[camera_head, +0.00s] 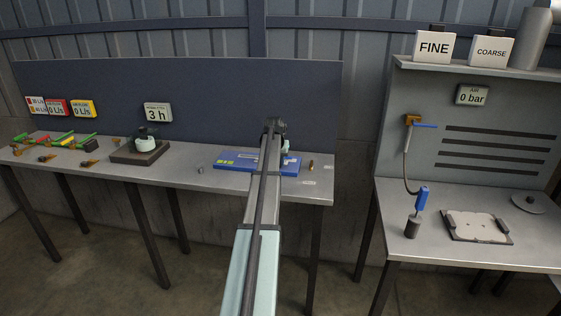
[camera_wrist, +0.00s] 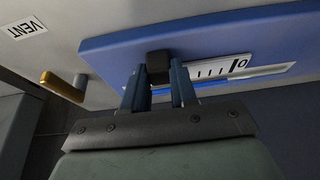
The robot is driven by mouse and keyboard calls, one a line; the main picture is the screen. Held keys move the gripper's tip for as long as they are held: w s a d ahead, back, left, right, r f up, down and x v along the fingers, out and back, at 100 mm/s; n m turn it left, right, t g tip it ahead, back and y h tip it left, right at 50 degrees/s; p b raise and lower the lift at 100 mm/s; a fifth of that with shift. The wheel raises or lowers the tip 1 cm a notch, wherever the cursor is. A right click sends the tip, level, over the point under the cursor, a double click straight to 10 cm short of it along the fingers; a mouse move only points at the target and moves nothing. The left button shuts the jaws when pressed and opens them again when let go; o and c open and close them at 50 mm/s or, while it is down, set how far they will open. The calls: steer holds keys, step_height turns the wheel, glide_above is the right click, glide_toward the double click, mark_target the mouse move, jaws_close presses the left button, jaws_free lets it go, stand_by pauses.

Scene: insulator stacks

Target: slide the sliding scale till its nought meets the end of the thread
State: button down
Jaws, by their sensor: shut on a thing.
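The blue board (camera_head: 230,161) lies on the left bench under my arm; it also fills the upper part of the wrist view (camera_wrist: 130,42). My gripper (camera_wrist: 158,80) has its two blue fingers on either side of a small black block (camera_wrist: 158,66), shut on it.
A dark base with a round pale device (camera_head: 146,134) stands farther left on the bench. A dark panel (camera_head: 200,95) rises behind.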

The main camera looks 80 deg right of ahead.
steer(key=c, duration=0.9)
jaws_free()
steer(key=shift+f, duration=0.15)
steer(key=v, duration=1.4)
steer(key=shift+d, duration=0.1)
